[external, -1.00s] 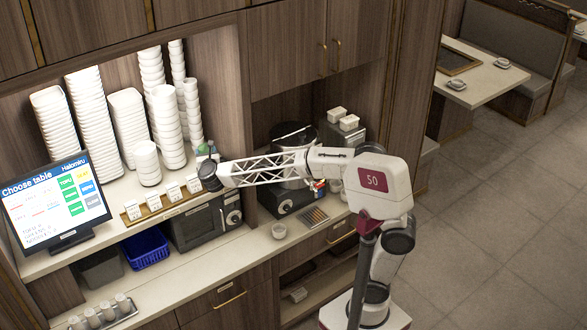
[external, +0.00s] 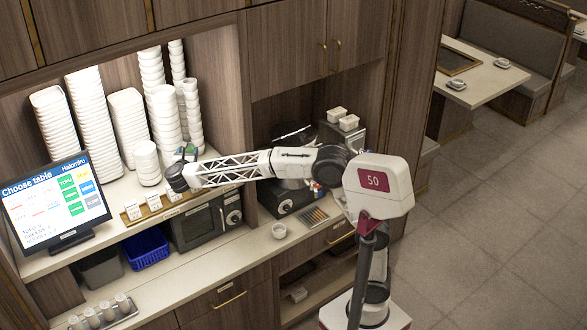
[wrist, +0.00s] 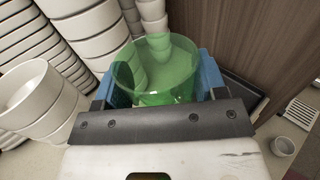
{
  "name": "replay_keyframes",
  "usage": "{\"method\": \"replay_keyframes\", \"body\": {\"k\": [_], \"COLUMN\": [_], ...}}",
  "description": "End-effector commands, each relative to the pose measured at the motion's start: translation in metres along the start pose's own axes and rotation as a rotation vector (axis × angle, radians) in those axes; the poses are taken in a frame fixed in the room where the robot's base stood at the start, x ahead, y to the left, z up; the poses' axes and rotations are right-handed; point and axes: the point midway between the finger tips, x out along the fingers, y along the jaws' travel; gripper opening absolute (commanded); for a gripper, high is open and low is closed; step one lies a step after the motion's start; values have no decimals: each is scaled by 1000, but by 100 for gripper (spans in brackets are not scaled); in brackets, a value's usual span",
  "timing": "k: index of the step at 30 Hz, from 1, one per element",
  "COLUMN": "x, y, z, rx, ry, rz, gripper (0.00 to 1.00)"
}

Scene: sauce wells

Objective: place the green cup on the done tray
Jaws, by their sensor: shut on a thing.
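A clear green cup (wrist: 155,72) is held between the blue fingers of my gripper (wrist: 157,88) in the wrist view. It looks upright, its open rim toward the camera. In the external view my gripper (external: 187,153) is in front of the stacks of white bowls, above the upper counter, with only a bit of green showing. A wooden tray (external: 168,213) with several white cards lies on the counter below the gripper. A grey tray (external: 121,323) with several small cups is at the lower left. I cannot read which tray is the done tray.
Tall white bowl stacks (external: 93,118) stand close behind and left of the gripper. An ordering screen (external: 55,203) is at the left. A small white cup (external: 279,230) stands on the lower counter, which has free room to its left.

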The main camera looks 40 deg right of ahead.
Motion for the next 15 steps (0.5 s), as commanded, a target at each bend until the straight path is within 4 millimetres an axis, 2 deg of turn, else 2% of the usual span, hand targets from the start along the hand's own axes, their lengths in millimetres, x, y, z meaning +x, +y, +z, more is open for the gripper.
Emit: {"method": "replay_keyframes", "body": {"k": [6,15], "x": [-6,-11], "y": [19,31], "z": [-2,-3], "rx": [0,-1], "ry": [0,-1], "rz": [-58,-101], "gripper": [42,42]}}
